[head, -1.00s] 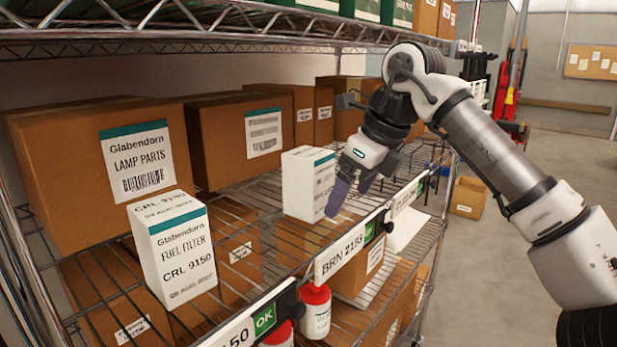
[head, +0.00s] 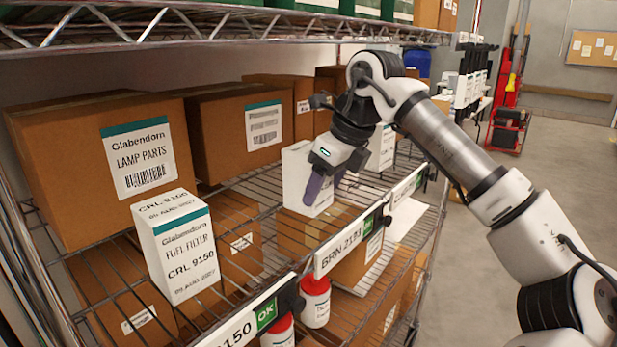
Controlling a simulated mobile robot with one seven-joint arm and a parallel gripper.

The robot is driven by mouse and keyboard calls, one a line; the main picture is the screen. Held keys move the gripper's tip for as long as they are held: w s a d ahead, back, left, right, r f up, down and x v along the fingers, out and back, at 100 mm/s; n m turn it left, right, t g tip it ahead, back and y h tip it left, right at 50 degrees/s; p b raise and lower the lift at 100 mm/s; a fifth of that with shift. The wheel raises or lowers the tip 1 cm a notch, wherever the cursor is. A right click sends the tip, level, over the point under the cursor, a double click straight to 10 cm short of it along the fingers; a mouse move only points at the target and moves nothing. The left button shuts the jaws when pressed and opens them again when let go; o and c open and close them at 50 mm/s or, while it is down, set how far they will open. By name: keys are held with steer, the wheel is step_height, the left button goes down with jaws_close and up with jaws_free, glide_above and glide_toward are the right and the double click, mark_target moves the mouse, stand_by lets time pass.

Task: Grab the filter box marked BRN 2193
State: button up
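A white box (head: 294,172) stands upright on the wire shelf behind the shelf tag (head: 340,240), which appears to read BRN 2193. My gripper covers most of its printed face, so I cannot read the box's own marking. My gripper (head: 324,192) is open, its purple fingers apart and pointing down in front of the box. I cannot tell whether they touch it.
Brown cartons, one marked Lamp Parts (head: 85,165), fill the shelf's back. Another white box (head: 383,148) stands to the right behind my arm. An upper shelf (head: 200,25) hangs overhead. Red-capped white bottles (head: 315,303) stand below. The right-hand floor is open.

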steer(key=c, duration=0.7)
steer(key=shift+r+b, duration=0.1)
steer(key=shift+b, duration=0.25)
